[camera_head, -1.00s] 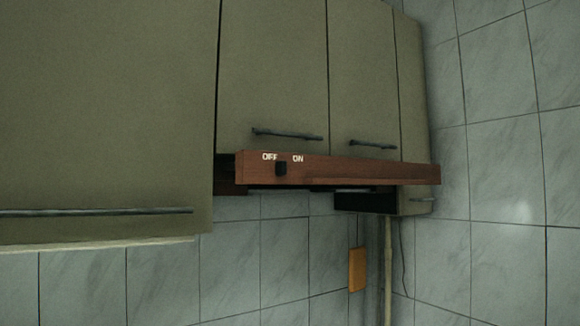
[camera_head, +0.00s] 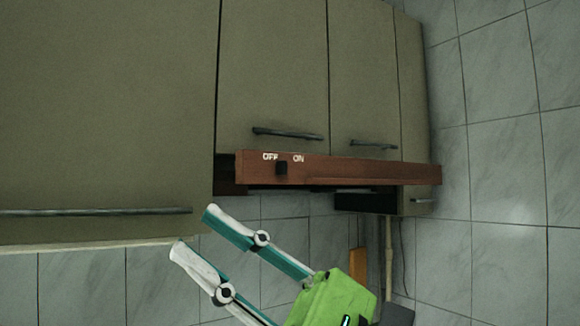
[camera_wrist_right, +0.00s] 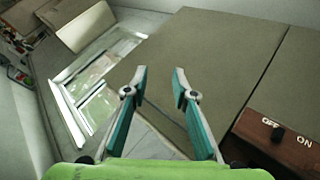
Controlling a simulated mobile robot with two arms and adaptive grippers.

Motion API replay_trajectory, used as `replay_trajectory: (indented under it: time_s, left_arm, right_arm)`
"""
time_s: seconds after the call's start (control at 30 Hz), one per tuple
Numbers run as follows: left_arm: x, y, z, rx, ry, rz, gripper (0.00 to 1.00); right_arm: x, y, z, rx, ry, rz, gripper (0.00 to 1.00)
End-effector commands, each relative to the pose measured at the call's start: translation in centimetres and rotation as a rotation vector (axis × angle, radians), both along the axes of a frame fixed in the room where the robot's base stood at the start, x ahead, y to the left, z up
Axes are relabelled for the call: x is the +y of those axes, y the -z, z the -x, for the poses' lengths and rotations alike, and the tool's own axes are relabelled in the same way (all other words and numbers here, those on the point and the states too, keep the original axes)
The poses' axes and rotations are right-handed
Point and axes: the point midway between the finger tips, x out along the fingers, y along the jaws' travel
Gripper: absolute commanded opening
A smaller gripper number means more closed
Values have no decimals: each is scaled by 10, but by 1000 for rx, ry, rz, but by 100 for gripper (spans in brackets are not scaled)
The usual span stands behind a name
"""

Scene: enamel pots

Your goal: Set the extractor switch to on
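The extractor switch is a small black knob (camera_head: 281,168) on the front of a reddish-brown extractor hood (camera_head: 350,172). It sits between the white OFF and ON labels, nearer OFF. In the right wrist view the knob (camera_wrist_right: 278,134) shows at the lower right, beside the labels. My right gripper (camera_head: 190,232), with a green body and teal-and-white fingers, is below and left of the switch in the head view. Its fingers are open and empty, and they also show in the right wrist view (camera_wrist_right: 160,72). My left gripper is out of view.
Olive cabinets (camera_head: 272,75) with dark bar handles stand above and around the hood. The left cabinet (camera_head: 105,110) hangs lower than the hood. A tiled wall (camera_head: 500,150) lies right and below. A window (camera_wrist_right: 100,93) shows in the wrist view.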

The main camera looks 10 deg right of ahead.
Motion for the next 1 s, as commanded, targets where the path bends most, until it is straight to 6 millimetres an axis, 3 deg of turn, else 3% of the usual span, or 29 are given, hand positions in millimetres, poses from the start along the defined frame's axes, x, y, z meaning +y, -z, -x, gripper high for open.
replay_trajectory:
  time_s: [0.03, 0.13, 0.23, 0.33, 0.47, 0.6, 0.8, 0.9, 1.0]
  left_arm:
    - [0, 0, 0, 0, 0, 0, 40]
    - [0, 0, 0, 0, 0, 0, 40]
    - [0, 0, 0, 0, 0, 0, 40]
    - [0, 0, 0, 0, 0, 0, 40]
    - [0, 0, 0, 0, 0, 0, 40]
    - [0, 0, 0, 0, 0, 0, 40]
    - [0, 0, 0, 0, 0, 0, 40]
    - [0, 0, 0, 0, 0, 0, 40]
    - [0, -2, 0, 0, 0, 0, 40]
  right_arm:
    - [12, -3, 12, -153, 68, 114, 25]
    - [30, 2, 24, -442, 212, 335, 25]
    - [36, 9, 21, -718, 369, 553, 25]
    - [27, 10, 7, -974, 535, 773, 25]
    - [-7, -4, -17, -1260, 764, 1067, 25]
    - [-64, -37, -35, -1475, 1004, 1386, 25]
    - [-136, -81, -35, -1578, 1230, 1716, 25]
    - [-154, -90, -32, -1584, 1275, 1794, 25]
    - [-158, -93, -35, -1586, 1286, 1820, 25]
